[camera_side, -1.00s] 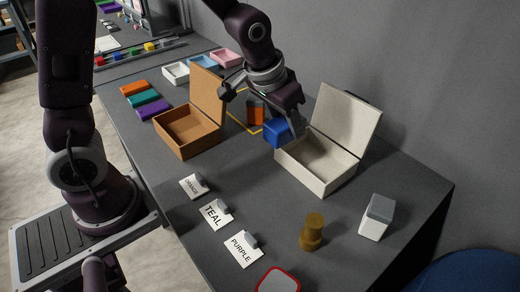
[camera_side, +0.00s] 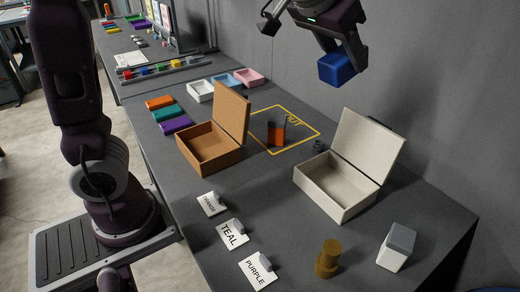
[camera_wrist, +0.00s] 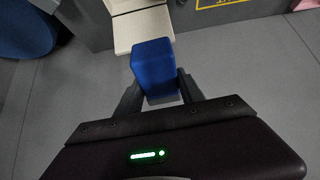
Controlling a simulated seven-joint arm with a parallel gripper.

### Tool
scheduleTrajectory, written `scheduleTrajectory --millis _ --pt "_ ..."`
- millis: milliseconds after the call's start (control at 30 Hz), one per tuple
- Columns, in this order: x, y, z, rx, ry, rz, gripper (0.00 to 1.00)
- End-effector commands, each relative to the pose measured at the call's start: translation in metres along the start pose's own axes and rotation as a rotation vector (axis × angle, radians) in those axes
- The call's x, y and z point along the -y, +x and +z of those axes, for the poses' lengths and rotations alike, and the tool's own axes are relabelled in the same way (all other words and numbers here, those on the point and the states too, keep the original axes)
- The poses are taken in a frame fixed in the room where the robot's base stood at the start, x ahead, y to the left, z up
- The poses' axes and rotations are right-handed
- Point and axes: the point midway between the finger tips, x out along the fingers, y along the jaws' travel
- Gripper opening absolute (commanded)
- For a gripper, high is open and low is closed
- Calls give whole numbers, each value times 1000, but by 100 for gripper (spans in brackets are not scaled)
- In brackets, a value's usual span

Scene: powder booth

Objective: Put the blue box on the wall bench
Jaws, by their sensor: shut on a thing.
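The blue box (camera_side: 341,67) is held up in the air near the wall, well above the grey bench (camera_side: 270,215). My gripper (camera_side: 335,47) is shut on it. In the wrist view the blue box (camera_wrist: 153,65) sits between the two dark fingers, with grey floor showing around it. The grey bench runs along the grey wall, and a further grey bench surface (camera_side: 185,57) continues at the back left. I cannot tell which surface the name wall bench means.
An open brown box (camera_side: 205,160) and an open cream box (camera_side: 325,205) stand on the near bench. A yellow outline (camera_side: 297,147) surrounds an orange-and-dark block (camera_side: 276,132). Label cards, a brass-coloured piece (camera_side: 328,262) and a grey-topped white box (camera_side: 397,247) stand in front.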

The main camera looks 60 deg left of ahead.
Motion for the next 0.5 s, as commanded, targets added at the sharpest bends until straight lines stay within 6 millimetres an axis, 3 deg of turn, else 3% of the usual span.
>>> scheduleTrajectory --millis 200,500 --pt "-5 47 -14 -133 -31 -35 0" --pt "2 78 -23 -247 -66 -78 0"
